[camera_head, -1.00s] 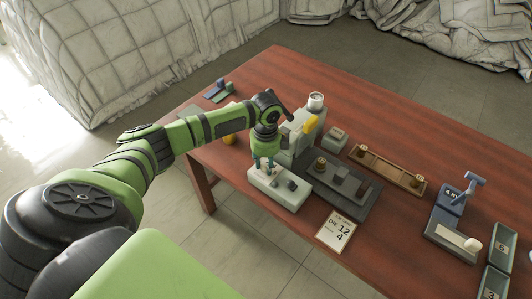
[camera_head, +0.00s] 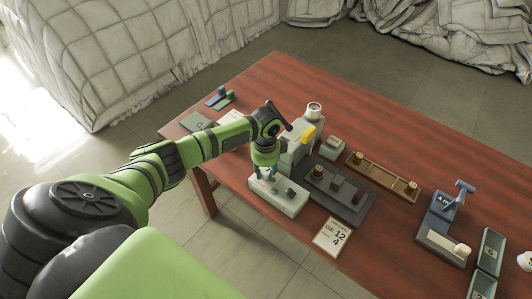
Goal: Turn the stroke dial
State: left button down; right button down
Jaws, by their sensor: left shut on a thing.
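The pale grey machine (camera_head: 297,150) stands on the red-brown table, with a yellow part on its upper side and a round white top. Its low pale base block (camera_head: 284,201) reaches toward the table's front edge and carries a small dark knob (camera_head: 291,193). My left gripper (camera_head: 267,181) points down at the left part of this block and is shut on a small dial there, mostly hidden by the fingers. I cannot read any marking on the dial. My right gripper is not in view.
A card reading "DIE 12 4" (camera_head: 332,236) lies at the front edge. A dark tray with knobs (camera_head: 340,209), a wooden rack (camera_head: 384,176), a blue-grey device (camera_head: 446,222) and green-grey bins (camera_head: 488,252) stand to the right. Quilted duvet heaps (camera_head: 150,50) lie beyond the table.

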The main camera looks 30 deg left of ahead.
aim_at(264, 171)
pick_arm(q)
jog(key=shift+a, duration=0.2)
jog(key=c, duration=0.9)
grip_release()
jog(key=shift+r, duration=0.1)
jog(key=shift+d+r, duration=0.1)
jog(key=shift+r, duration=0.2)
notch_tip(264, 171, up, 11)
jog(key=shift+r, duration=0.15)
jog(key=shift+s, duration=0.1)
